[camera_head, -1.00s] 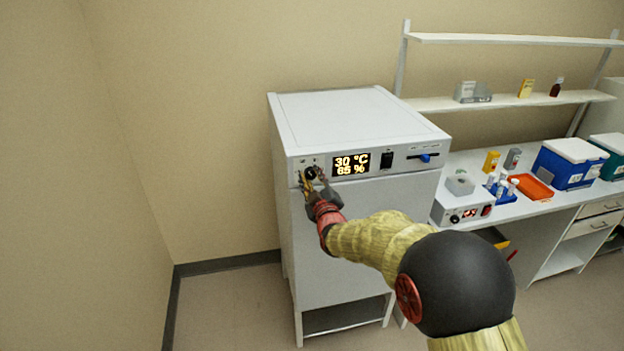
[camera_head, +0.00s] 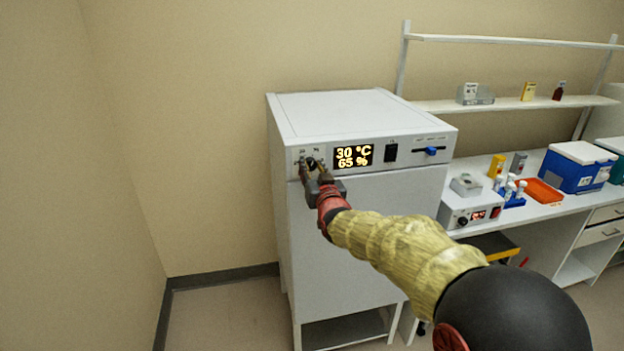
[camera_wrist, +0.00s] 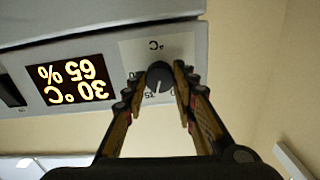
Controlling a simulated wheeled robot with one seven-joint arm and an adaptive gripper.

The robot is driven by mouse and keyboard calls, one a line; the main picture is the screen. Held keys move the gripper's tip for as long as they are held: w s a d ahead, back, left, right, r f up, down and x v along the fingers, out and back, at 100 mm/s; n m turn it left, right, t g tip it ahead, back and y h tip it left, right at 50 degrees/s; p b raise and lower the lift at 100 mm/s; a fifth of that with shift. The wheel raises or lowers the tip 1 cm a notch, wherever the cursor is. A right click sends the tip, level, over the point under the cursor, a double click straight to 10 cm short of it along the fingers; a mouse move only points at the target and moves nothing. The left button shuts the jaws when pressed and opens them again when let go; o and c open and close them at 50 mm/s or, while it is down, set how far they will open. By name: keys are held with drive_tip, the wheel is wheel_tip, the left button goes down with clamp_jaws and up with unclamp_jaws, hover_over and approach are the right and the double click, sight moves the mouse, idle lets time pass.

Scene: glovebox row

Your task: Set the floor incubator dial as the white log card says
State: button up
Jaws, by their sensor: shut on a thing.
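The white floor incubator (camera_head: 355,225) stands against the back wall. Its black dial (camera_head: 312,163) is at the left of the front panel, partly hidden by my gripper (camera_head: 314,170). In the wrist view the dial (camera_wrist: 159,77) shows upside down, with a white pointer line and a printed scale partly covered by the fingers. My gripper (camera_wrist: 155,88) is shut on the dial, one finger on each side. The display (camera_head: 353,156) reads 30 °C and 65 %; it also shows inverted in the wrist view (camera_wrist: 73,80). I cannot make out a white log card.
The bench at right holds a small grey device (camera_head: 468,209), a blue tube rack (camera_head: 512,198), an orange tray (camera_head: 540,190) and a blue cooler (camera_head: 577,168). Floor at left is clear.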

drive_tip(key=m+b, duration=0.3)
drive_tip(key=shift+f+m, duration=0.25)
drive_tip(key=shift+m, duration=0.15)
drive_tip(key=m+b, duration=0.3)
drive_tip(key=shift+m, duration=0.3)
drive_tip(key=m+b, duration=0.3)
drive_tip(key=m, duration=0.1)
drive_tip(key=shift+d, duration=0.1)
drive_tip(key=shift+r+m+b, duration=0.1)
drive_tip(key=shift+m+b, duration=0.6)
drive_tip(key=shift+m, duration=0.6)
drive_tip(key=o, duration=1.2)
drive_tip(key=shift+c, duration=0.2)
drive_tip(key=shift+r, duration=0.1)
